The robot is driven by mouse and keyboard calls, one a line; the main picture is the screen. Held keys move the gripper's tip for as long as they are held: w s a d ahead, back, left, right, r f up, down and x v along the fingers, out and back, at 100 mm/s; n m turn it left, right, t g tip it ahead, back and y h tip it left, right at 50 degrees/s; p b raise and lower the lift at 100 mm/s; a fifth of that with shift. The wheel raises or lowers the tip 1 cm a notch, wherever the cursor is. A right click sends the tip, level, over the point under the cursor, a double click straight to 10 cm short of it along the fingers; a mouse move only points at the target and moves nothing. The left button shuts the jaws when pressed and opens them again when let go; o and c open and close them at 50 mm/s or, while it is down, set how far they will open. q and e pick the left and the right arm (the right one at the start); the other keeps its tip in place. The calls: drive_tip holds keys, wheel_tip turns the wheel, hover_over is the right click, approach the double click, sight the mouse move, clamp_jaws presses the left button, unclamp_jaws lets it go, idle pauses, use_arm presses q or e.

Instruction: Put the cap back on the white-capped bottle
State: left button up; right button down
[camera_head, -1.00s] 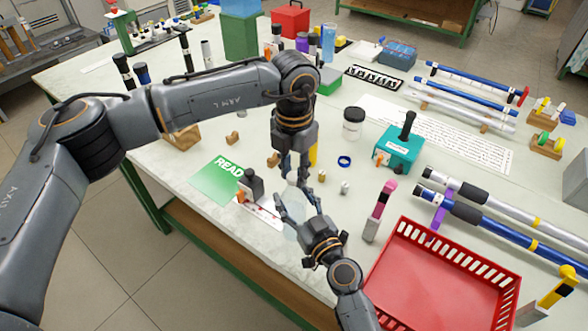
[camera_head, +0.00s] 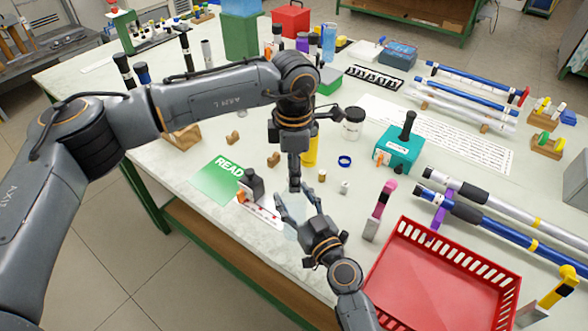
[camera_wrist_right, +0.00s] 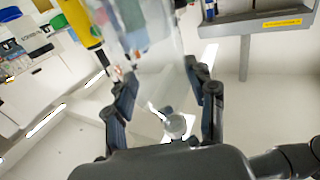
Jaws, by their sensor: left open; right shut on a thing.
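A clear, translucent bottle (camera_head: 292,222) is between the fingers of my right gripper (camera_head: 297,207), which is shut on it. It fills the upper middle of the right wrist view (camera_wrist_right: 150,45). My left gripper (camera_head: 294,182) is open and points down just above the bottle's top. Its fingers hide the bottle's mouth, so I cannot tell whether a cap sits there. A small whitish piece (camera_head: 344,187) lies on the table to the right; I cannot tell whether it is a cap. A small pale round thing (camera_wrist_right: 175,126) shows low between the right fingers, unclear.
A yellow cylinder (camera_head: 310,150) stands behind the left gripper. A dark bottle (camera_head: 252,184) stands left of the bottle by a green sign (camera_head: 218,180). A blue ring (camera_head: 344,161), a dark-capped jar (camera_head: 352,122) and a red tray (camera_head: 374,292) are to the right.

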use_arm(q)
drive_tip(key=shift+r, duration=2.3)
drive_tip(key=shift+c, duration=0.3)
drive_tip(key=n, duration=0.1)
drive_tip(key=r+n, duration=0.1)
drive_tip(key=n, duration=0.3)
drive_tip(key=shift+r, duration=0.4)
drive_tip(key=n, duration=0.1)
drive_tip(key=r+n, duration=0.1)
drive_tip(key=n, duration=0.3)
drive_tip(key=shift+r, duration=0.3)
drive_tip(key=shift+f, duration=4)
